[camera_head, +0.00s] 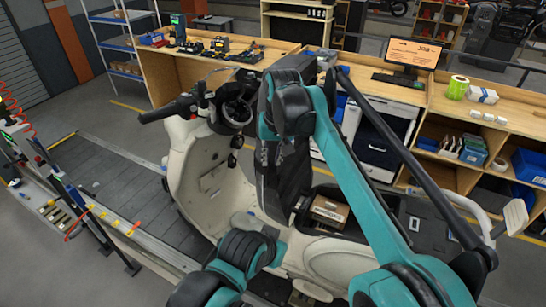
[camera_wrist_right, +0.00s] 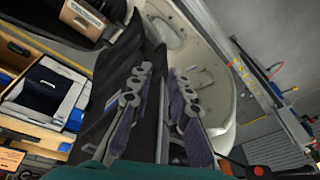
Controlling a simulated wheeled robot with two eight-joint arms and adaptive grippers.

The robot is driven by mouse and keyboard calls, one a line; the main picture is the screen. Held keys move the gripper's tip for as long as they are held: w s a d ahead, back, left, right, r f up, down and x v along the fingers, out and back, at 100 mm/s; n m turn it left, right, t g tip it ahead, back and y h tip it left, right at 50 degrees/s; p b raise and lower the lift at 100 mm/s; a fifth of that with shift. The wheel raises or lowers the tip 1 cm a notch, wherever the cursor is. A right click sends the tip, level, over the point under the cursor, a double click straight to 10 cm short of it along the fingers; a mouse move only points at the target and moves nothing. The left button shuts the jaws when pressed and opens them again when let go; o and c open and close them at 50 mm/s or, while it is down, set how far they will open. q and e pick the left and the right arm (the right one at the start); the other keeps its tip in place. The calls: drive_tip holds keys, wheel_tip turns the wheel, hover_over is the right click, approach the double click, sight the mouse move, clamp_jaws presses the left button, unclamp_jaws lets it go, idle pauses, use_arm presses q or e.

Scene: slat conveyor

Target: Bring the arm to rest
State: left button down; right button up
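My right arm (camera_head: 345,175) is teal and black and reaches up and forward across the middle of the head view, over a cream scooter (camera_head: 205,185). Its wrist is in front of the scooter's raised black seat, and the fingers are hard to make out there. The dark seat (camera_wrist_right: 122,75) lies behind and beside the left finger; contact cannot be told. My left gripper is not in view.
A cardboard box (camera_head: 328,212) sits in the scooter's open compartment. A wooden workbench (camera_head: 300,50) with tools and a monitor (camera_head: 415,52) runs along the back. The slat conveyor (camera_head: 110,180) lies under the scooter, with a rail of small parts at left. Grey floor shows beyond the conveyor.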

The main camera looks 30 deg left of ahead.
drive_tip(key=s+d+f+m+t+b, duration=0.1)
drive_tip(key=d+f+b, duration=0.35)
drive_tip(key=d, duration=0.45)
drive_tip(key=d+f+m+t+b, duration=0.1)
drive_tip(key=d+f+b, duration=0.35)
drive_tip(key=d, duration=0.35)
drive_tip(key=s+d+f+m+t+b, duration=0.1)
drive_tip(key=d+f+b, duration=0.35)
drive_tip(key=d, duration=0.45)
drive_tip(key=s+d+f+m+t+h+b, duration=0.1)
drive_tip(key=s+d+f+b, duration=0.6)
drive_tip(key=d+f, duration=0.3)
drive_tip(key=s+d+f+m+t+h+b, duration=0.1)
drive_tip(key=s+d+f+b, duration=0.6)
drive_tip(key=f, duration=0.9)
drive_tip(key=s+d+m, duration=0.1)
drive_tip(key=d, duration=0.2)
drive_tip(key=shift+s+d, duration=0.2)
drive_tip(key=shift+a+f, duration=0.15)
